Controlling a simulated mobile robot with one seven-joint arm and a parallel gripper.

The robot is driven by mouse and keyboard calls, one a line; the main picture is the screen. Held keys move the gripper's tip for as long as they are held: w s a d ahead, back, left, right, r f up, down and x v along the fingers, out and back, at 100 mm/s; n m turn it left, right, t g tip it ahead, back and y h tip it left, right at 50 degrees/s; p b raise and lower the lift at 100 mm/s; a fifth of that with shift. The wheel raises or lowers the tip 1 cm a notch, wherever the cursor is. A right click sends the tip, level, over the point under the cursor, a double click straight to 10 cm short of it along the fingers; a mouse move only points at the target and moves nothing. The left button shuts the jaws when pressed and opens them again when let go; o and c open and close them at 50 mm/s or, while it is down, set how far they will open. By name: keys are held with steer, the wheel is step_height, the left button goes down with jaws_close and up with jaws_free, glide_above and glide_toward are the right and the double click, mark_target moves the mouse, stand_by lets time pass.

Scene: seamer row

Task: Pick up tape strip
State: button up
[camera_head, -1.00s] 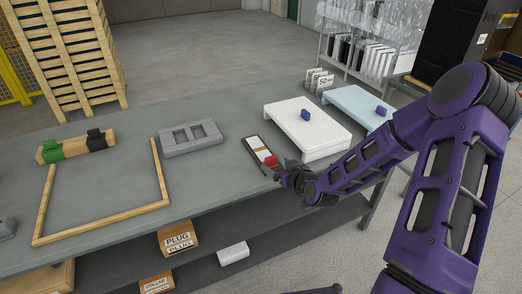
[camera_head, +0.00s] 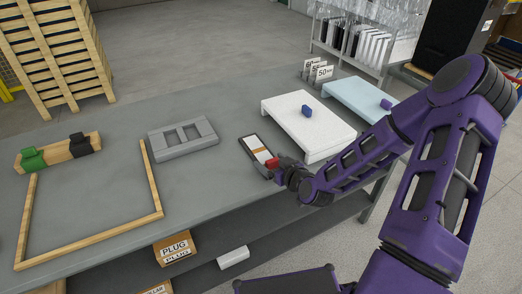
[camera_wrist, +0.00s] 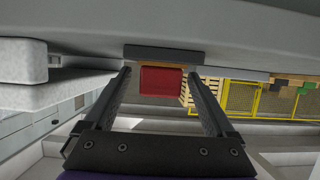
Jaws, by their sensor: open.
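A flat dark tray (camera_head: 243,139) lies near the front edge of the grey table, with a white and brown strip (camera_head: 256,148) on it. A small red block (camera_head: 272,163) is at the strip's near end; I cannot tell if it is part of the tape strip. My gripper (camera_head: 275,168) is at that end, low by the table edge. In the wrist view my gripper (camera_wrist: 160,77) is open, its two fingers either side of the red block (camera_wrist: 160,82), with visible gaps. The strip itself is mostly hidden there.
A white platform (camera_head: 300,130) with a blue block (camera_head: 307,111) stands right of the tray, and a pale blue platform (camera_head: 360,98) beyond. A grey frame (camera_head: 183,138) and a wooden frame (camera_head: 152,185) lie left. Boxes (camera_head: 176,246) sit on the lower shelf.

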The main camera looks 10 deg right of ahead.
steer(key=shift+w+a+f, duration=0.1)
steer(key=shift+w, duration=0.15)
steer(key=shift+s, duration=0.1)
steer(key=shift+c, duration=0.2)
steer(key=c, duration=1.4)
